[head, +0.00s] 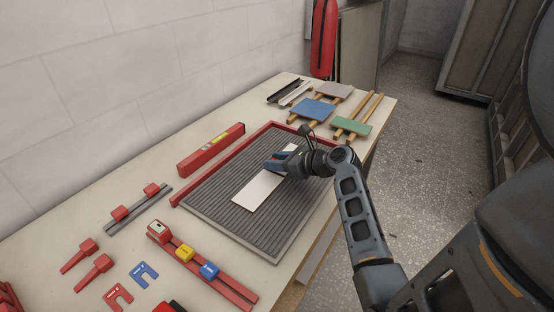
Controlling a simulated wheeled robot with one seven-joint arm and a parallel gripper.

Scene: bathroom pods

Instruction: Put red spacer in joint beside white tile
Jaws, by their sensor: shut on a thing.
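The white tile (264,191) lies on the grey ridged bed (215,191) inside a tray with a red edge. My gripper (274,164) is low over the bed, at the tile's far end. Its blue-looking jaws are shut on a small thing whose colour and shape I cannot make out. I cannot tell whether that thing touches the tile or the bed. The joint beside the tile is not clear at this size. A red U-shaped piece (119,295) lies on the table at the front left.
Blue (312,109) and green (352,126) boards rest on wooden strips beyond the tray.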

